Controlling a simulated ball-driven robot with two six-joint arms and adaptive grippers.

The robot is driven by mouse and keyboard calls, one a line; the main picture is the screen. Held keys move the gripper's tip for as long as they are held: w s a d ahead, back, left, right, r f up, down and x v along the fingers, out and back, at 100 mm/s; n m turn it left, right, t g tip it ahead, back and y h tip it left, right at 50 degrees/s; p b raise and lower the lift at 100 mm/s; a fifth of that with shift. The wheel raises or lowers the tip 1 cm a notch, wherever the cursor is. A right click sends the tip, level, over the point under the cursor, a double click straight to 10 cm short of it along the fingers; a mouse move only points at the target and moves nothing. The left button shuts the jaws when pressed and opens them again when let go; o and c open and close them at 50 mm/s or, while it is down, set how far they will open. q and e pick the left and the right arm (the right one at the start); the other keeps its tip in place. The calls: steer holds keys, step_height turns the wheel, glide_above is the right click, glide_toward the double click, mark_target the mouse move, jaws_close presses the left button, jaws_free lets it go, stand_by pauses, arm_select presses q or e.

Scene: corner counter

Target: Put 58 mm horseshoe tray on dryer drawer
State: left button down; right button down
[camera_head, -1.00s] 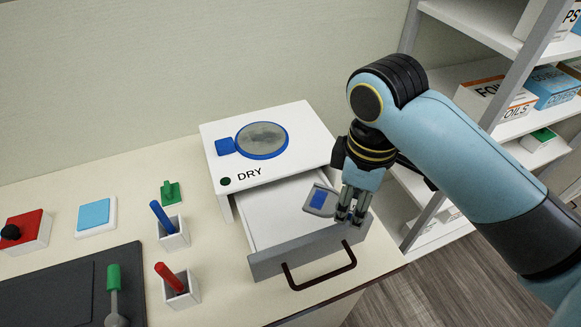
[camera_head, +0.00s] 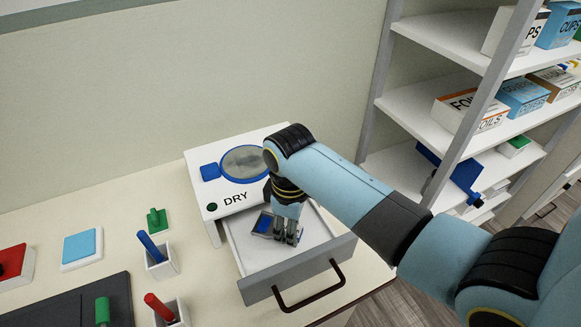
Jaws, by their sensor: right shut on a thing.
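The dryer (camera_head: 205,188) is a white box marked DRY, and its drawer (camera_head: 300,270) is pulled out, with a grey front and a dark handle. My right gripper (camera_head: 289,239) is over the inside of the drawer, pointing down. It is shut on the horseshoe tray (camera_head: 262,225), a small grey piece with a blue patch, at the drawer's back left. The fingers and wrist hide part of the tray. I cannot tell whether the tray touches the drawer floor. My left gripper is not in view.
A round grey lid with a blue rim (camera_head: 243,163) lies on the dryer top. Left on the counter stand holders with a blue handle (camera_head: 152,246) and a red handle (camera_head: 160,308). Shelves with boxes (camera_head: 470,108) rise at right.

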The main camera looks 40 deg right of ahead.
steer(key=c, duration=0.9)
jaws_free()
steer(key=shift+f, duration=0.1)
step_height(320, 180, up, 12)
steer(key=shift+r+b, duration=0.15)
steer(key=shift+b, duration=0.5)
